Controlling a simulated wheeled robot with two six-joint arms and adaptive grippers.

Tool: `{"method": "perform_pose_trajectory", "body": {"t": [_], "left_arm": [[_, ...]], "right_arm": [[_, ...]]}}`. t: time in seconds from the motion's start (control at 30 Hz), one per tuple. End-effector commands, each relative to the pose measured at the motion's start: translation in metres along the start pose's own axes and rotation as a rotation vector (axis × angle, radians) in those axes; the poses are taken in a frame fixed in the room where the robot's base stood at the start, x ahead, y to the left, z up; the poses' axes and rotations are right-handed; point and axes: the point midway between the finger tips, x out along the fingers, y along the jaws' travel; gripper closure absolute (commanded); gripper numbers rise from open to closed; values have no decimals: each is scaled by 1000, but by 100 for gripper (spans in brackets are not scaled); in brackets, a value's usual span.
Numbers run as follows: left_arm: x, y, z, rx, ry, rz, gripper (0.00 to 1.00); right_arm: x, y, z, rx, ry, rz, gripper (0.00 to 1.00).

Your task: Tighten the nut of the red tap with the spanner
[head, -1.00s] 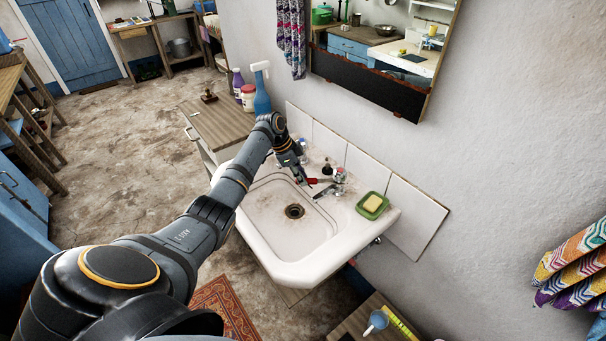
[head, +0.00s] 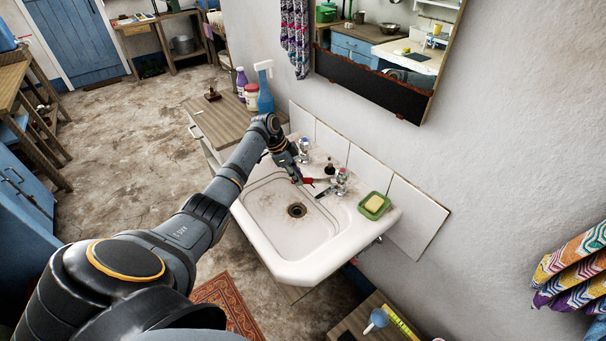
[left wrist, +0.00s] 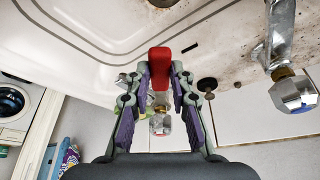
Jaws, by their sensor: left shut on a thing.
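The red tap (head: 342,178) stands on the back ledge of the white washbasin, at the right. My left gripper (head: 298,180) is over the basin just left of this tap. It is shut on the red-handled spanner (head: 308,181). In the left wrist view the red handle (left wrist: 159,68) lies between the purple finger pads of the gripper (left wrist: 160,85), and a clear-knobbed tap (left wrist: 160,124) shows beyond it. The spanner's head reaches toward the red tap; whether it sits on the nut is too small to tell. My right gripper is out of view.
The blue tap (head: 304,148) stands farther left on the ledge, close to my left wrist. A black plug (head: 329,168) lies between the taps. A green soap dish (head: 374,206) sits right of the red tap. The mirror (head: 385,70) hangs above.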

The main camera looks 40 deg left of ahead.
Motion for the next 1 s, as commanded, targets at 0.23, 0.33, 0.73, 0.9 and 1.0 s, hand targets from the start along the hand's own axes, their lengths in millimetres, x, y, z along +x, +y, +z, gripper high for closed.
{"method": "perform_pose_trajectory", "body": {"t": [0.23,0.33,0.73,0.9,1.0], "left_arm": [[-6,0,11,-2,-1,-1,100],[-8,0,15,-2,-1,-2,100],[-14,0,32,-2,-1,-1,100],[-14,0,34,-1,0,-1,100],[-15,0,33,-1,0,-1,100]], "right_arm": [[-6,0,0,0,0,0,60],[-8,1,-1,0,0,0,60],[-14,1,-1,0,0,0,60],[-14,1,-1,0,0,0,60],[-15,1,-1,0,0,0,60]]}}
